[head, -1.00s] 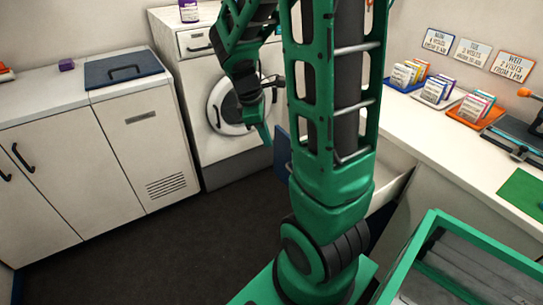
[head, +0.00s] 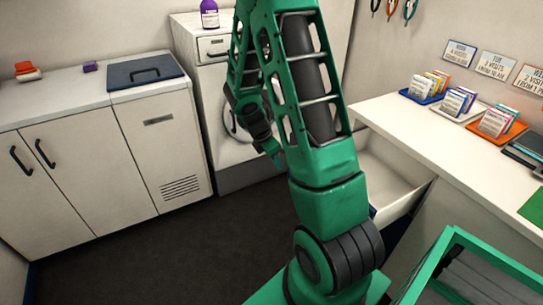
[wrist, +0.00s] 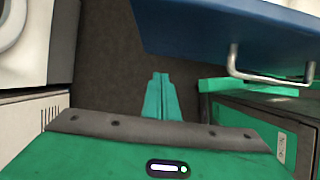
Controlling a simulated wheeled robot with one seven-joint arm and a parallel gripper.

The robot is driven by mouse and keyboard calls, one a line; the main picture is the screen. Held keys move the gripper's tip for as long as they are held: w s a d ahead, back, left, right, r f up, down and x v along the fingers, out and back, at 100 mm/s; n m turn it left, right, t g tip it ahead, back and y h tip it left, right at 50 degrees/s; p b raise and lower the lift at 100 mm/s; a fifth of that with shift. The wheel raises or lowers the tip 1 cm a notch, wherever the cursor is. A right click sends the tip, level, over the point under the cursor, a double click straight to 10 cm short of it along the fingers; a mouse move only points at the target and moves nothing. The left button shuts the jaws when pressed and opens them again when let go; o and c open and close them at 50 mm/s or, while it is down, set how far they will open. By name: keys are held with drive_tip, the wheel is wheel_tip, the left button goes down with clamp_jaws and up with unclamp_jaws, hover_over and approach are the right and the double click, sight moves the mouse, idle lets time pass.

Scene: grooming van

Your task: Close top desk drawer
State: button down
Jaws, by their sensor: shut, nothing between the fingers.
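The top desk drawer (head: 385,178) stands pulled out from the white desk (head: 440,135) on the right; its pale, empty-looking inside shows behind my arm. In the head view my arm hides most of its front. In the wrist view the blue drawer front (wrist: 225,35) spans the upper right, with a silver bar handle (wrist: 265,76). My gripper (wrist: 161,78) is shut and empty, its green fingers together over the dark floor, left of the handle in the wrist view. My gripper (head: 275,158) also shows in the head view, in front of the washing machine. I see no contact with the drawer.
A washing machine (head: 213,70) and white cabinets (head: 95,165) line the back and left. Card holders (head: 460,103) stand on the desk top. A green-framed bin (head: 440,250) is at the lower right. Dark floor (head: 170,250) is clear at left.

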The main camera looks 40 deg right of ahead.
drive_tip(key=shift+s+d+f, duration=0.2)
drive_tip(key=shift+d+f, duration=0.1)
drive_tip(key=shift+d, duration=0.45)
drive_tip(key=shift+s+d+f, duration=0.15)
drive_tip(key=shift+d+f, duration=0.15)
drive_tip(key=shift+d, duration=0.5)
drive_tip(key=shift+s+d+f, duration=0.2)
drive_tip(key=shift+d+f, duration=0.1)
drive_tip(key=shift+d, duration=0.45)
drive_tip(key=shift+d, duration=0.1)
